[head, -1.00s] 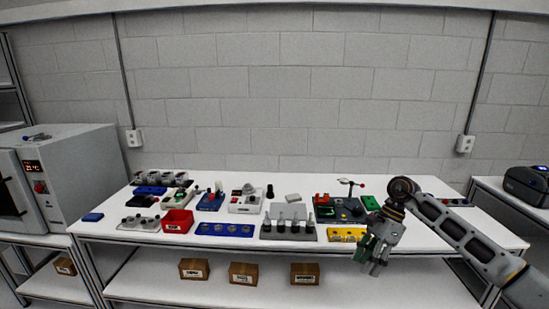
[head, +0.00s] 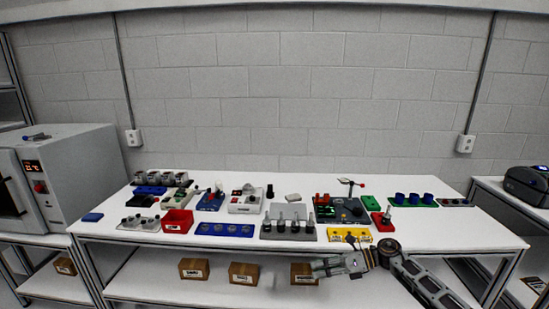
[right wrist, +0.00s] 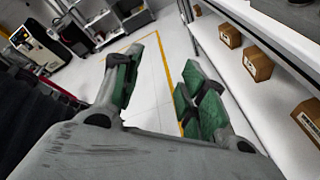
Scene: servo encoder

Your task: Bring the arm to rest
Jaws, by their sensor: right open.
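My right gripper (head: 316,268) is in front of the table's front edge, below the tabletop, pointing left in the head view. Its two green-padded fingers (right wrist: 155,98) are apart in the right wrist view, with only the floor showing between them. It holds nothing. My right arm comes in from the lower right. My left gripper is not in view.
The white table (head: 130,260) carries several fixtures, including a yellow block (head: 349,235), a red bin (head: 177,221) and a green rack (head: 412,200). Cardboard boxes (head: 243,273) stand on the lower shelf, close to my right gripper. An oven (head: 70,175) stands at left.

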